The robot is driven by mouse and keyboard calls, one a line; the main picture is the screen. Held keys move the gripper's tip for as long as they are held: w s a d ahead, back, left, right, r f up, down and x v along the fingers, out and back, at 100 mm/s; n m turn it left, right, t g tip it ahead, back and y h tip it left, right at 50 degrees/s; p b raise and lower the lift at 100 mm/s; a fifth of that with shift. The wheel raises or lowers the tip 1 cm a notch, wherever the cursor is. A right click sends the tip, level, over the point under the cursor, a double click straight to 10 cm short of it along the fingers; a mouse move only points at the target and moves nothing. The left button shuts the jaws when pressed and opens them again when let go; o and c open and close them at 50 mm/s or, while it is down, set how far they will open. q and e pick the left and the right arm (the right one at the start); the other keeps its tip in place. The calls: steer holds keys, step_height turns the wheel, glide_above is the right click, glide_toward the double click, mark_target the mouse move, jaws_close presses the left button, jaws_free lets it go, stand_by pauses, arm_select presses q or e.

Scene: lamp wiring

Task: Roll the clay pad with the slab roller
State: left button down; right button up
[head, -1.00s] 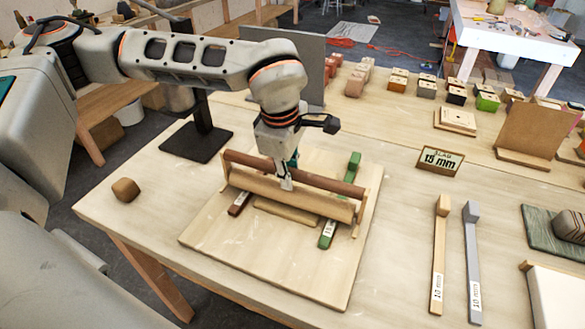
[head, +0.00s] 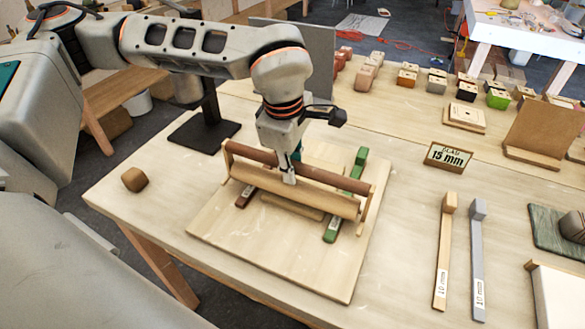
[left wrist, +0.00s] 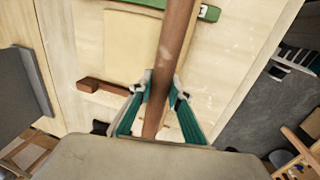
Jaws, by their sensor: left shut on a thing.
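The slab roller lies across the work board (head: 270,262), with a brown handle bar (head: 330,177) above a pale wooden roller (head: 318,198). My left gripper (head: 289,178) is shut on the middle of the bar; in the left wrist view its fingers (left wrist: 161,88) sit on both sides of the bar (left wrist: 176,40). The clay pad (head: 292,207) is a flat tan slab mostly hidden under the roller; it also shows in the left wrist view (left wrist: 130,45). A green strip (head: 334,230) and a red-brown strip (head: 245,197) flank it. My right gripper is out of view.
A small brown block (head: 134,180) sits on the table at the left. A "SLAB 15 mm" sign (head: 449,156) stands behind. A wooden strip (head: 442,255) and a grey strip (head: 477,260) lie at the right. A black stand (head: 205,130) is behind the arm.

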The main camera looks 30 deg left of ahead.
arm_select(q)
steer(key=shift+r+p, duration=1)
steer(key=shift+r, duration=1.25)
steer(key=shift+w+d+r, duration=0.1)
steer(key=shift+r, duration=0.05)
